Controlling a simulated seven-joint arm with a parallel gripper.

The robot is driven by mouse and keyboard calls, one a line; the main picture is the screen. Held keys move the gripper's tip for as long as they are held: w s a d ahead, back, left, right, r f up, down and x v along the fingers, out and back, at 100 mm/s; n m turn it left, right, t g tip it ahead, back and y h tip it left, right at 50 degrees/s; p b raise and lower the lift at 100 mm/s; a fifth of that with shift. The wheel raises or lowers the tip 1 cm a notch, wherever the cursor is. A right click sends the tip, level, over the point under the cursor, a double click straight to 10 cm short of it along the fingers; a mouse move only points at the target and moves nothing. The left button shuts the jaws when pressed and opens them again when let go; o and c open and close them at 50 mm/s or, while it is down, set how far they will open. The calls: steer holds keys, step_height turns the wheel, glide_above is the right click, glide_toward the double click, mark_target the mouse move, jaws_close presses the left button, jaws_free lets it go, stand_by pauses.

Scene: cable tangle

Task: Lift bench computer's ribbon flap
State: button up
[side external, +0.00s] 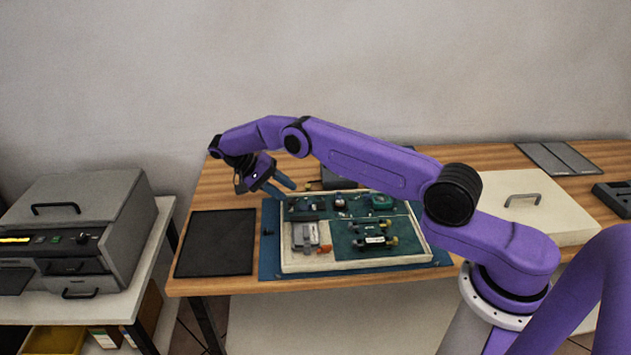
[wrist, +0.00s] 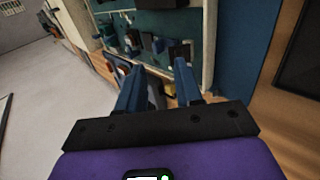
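A shallow cream tray (side external: 284,255) lies on the wooden table and holds green boards (side external: 344,243) with several small parts. It seems to be the bench computer. A light grey block (side external: 304,236) sits at its front left, with a small orange piece (side external: 326,248) beside it. I cannot pick out the ribbon flap for certain. My gripper (side external: 285,187) is above the tray's back left corner, its blue fingers apart and empty. In the wrist view my gripper (wrist: 158,78) also shows spread fingers, with the tray's edge and small parts beyond them.
A blue mat (side external: 269,245) lies under the tray, and a black mat (side external: 215,243) lies left of it. A cream lid with a handle (side external: 548,212) is at the right. A grey machine (side external: 85,225) stands on a separate left table.

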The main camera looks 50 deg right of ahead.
steer(key=s+r, duration=0.9)
steer(key=s, duration=0.5)
steer(key=shift+a+r, duration=0.3)
stand_by(0.4)
